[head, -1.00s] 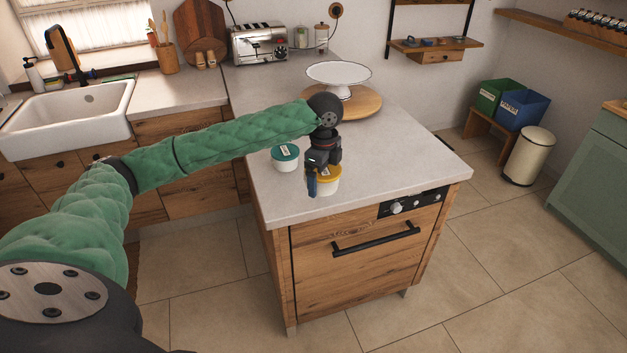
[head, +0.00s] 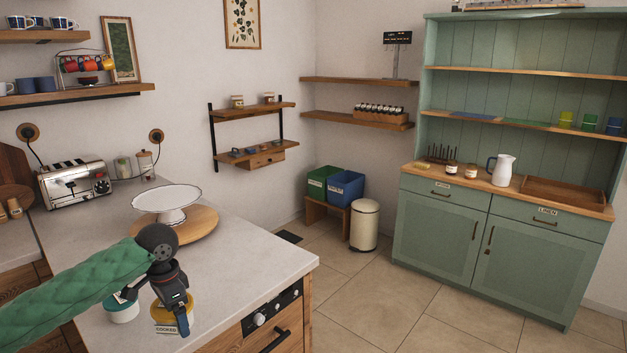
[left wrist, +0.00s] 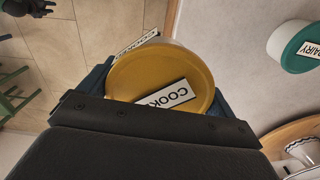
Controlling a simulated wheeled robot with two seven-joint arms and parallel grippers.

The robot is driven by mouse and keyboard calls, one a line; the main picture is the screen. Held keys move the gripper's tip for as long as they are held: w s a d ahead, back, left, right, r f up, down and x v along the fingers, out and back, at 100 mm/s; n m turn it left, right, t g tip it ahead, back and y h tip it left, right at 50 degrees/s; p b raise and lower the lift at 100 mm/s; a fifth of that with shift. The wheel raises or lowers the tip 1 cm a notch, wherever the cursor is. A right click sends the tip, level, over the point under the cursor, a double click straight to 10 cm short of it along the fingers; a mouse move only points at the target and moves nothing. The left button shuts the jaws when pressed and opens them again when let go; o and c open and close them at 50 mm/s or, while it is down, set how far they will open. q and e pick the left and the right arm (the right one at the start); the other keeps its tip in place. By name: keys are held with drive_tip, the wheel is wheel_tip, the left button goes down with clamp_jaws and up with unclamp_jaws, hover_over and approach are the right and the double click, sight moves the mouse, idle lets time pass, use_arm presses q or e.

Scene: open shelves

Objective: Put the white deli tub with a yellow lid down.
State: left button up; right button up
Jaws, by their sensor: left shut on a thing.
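The white deli tub with a yellow lid (head: 172,312) is at the front of the pale counter (head: 245,262) in the head view. Its label reads "COOKED". My left gripper (head: 184,318) is shut on it, with fingers at its sides. In the left wrist view the yellow lid (left wrist: 160,82) fills the middle, between the dark fingers. I cannot tell whether the tub touches the counter. A white tub with a teal lid (head: 122,308) stands just left of it; it also shows in the left wrist view (left wrist: 298,48), labelled "DAIRY". My right gripper does not show in the head view.
A white cake stand (head: 166,203) on a round wooden board (head: 190,228) stands behind the gripper. A toaster (head: 74,184) is at the back left. The counter's right part is clear. A green hutch (head: 440,220) and bins (head: 345,188) stand farther right.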

use_arm(q)
drive_tip(key=n, duration=0.2)
drive_tip(key=shift+d+f+n, duration=0.25)
drive_tip(key=shift+n, duration=0.15)
drive_tip(key=shift+s+d+f+n, duration=0.1)
drive_tip(key=shift+d+f+n, duration=0.15)
drive_tip(key=shift+n, duration=0.35)
drive_tip(key=shift+d+f+n, duration=0.2)
drive_tip(key=shift+f+n, duration=0.05)
drive_tip(key=shift+n, duration=0.35)
drive_tip(key=s+d+f+n, duration=0.3)
drive_tip(key=s+d+f, duration=0.3)
drive_tip(key=d+f, duration=0.4)
drive_tip(key=shift+d+f+n, duration=0.25)
drive_tip(key=shift+d+n, duration=0.15)
drive_tip(key=shift+d, duration=0.15)
drive_tip(key=shift+s, duration=0.15)
drive_tip(key=shift+a, duration=0.15)
